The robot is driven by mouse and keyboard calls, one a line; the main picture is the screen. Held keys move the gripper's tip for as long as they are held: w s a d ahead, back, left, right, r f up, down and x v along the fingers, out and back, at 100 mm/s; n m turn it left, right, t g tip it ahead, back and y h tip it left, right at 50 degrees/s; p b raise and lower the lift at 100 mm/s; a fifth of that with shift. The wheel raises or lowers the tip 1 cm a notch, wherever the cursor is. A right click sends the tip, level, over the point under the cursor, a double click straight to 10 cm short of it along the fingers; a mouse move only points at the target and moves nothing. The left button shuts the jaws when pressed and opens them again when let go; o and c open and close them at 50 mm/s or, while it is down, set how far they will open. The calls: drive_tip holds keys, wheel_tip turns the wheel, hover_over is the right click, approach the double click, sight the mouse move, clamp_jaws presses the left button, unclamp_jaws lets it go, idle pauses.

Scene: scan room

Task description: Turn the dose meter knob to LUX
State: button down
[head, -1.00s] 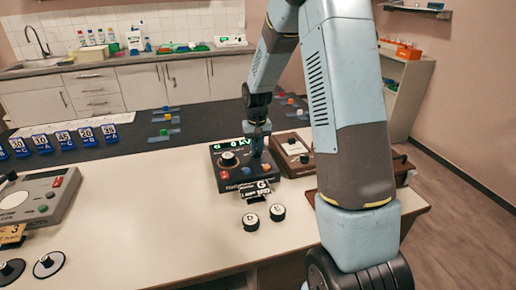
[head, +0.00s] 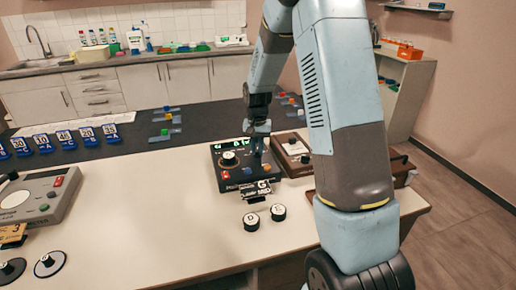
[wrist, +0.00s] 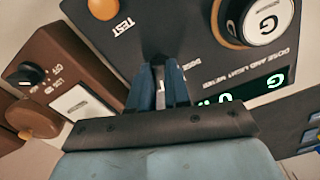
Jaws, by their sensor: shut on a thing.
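The dose and light meter is a black box (head: 222,172) with a green-lit display, in the middle of the head view. Its panel (wrist: 205,50) fills much of the wrist view, upside down. My gripper (wrist: 158,82) points down at the panel and is shut on a small dark knob (wrist: 158,61), mostly hidden between the fingers. The word DOSE shows beside the fingers; LUX and the knob's pointer are not readable. A larger round knob (wrist: 268,18) with a white cap marked G is apart from my fingers. An orange button (wrist: 102,8) sits by the word TEST.
A brown box (head: 291,151) with a knob stands close to the right of the meter. Two round black pieces with white tops (head: 251,221) lie in front. A grey device (head: 38,195) stands at the left. The table middle is clear.

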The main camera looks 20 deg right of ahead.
sight(257, 150)
drive_tip(key=c, duration=1.1)
unclamp_jaws()
drive_tip(key=shift+w+r, duration=0.1)
drive_tip(key=shift+r, duration=6.8)
drive_tip(key=s+r+n+t, duration=0.2)
drive_tip(key=s+r+t, duration=0.1)
drive_tip(key=s+r, duration=1.05)
drive_tip(key=s+t, duration=0.1)
drive_tip(key=s, duration=0.5)
drive_tip(key=s+n, duration=0.1)
drive_tip(key=s, duration=0.5)
drive_tip(key=s+f+n+t, duration=0.1)
drive_tip(key=s, duration=0.6)
drive_tip(key=shift+s+d+t, duration=0.1)
drive_tip(key=shift+d+t, duration=0.2)
